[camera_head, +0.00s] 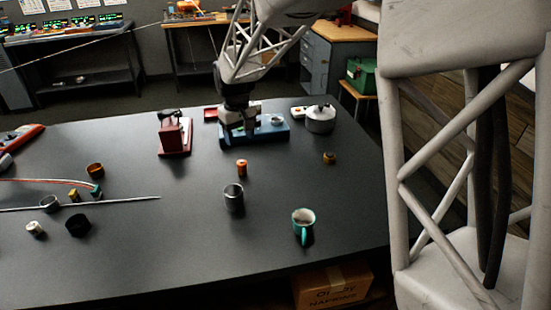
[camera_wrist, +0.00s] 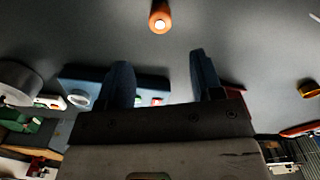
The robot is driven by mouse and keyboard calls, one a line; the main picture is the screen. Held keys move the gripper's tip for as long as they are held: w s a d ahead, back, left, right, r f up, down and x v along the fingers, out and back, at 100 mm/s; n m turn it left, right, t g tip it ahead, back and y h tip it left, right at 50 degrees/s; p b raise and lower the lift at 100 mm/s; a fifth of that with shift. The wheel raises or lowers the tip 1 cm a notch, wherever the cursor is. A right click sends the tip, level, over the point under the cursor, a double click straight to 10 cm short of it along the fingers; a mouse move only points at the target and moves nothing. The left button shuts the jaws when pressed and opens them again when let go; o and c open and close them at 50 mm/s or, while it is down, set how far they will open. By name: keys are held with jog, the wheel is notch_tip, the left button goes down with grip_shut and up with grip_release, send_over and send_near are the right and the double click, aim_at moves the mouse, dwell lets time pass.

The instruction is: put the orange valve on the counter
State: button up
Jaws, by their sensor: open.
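An orange cylindrical piece (camera_head: 242,168), which looks like the orange valve, stands upright on the dark counter (camera_head: 150,240) in the head view, just nearer than my gripper. It also shows at the top of the wrist view (camera_wrist: 160,18), with a pale round centre. My gripper (camera_head: 240,137) is over the blue base (camera_head: 272,133) near the back of the counter. In the wrist view my gripper (camera_wrist: 160,62) has its two fingers spread, with nothing held between them. The gripper and the orange piece are apart. The arm hides part of the blue base.
A metal cup (camera_head: 233,199) and a teal mug (camera_head: 303,228) stand nearer. A silver pot (camera_head: 321,120) and a small orange-and-dark piece (camera_head: 329,158) are to the right. A red device (camera_head: 174,135) stands left. Several small parts lie far left. The counter's front middle is clear.

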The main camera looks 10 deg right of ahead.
jog(key=s+d+r+m+t, duration=0.1)
jog(key=s+d+r, duration=0.2)
jog(key=s, duration=0.6)
jog(key=s+d+r+m, duration=0.1)
jog(key=s+d+r, duration=0.25)
jog(key=s, duration=0.65)
jog(key=s+d+r+m+t, duration=0.1)
jog(key=s+d+r, duration=0.25)
jog(key=s, duration=0.55)
jog(key=s+d+f+m, duration=0.1)
jog(key=s+d+f, duration=0.1)
jog(key=s, duration=0.9)
jog(key=shift+s+d+f+m+t, duration=0.2)
jog(key=shift+s+f+m+t, duration=0.15)
jog(key=shift+f, duration=0.2)
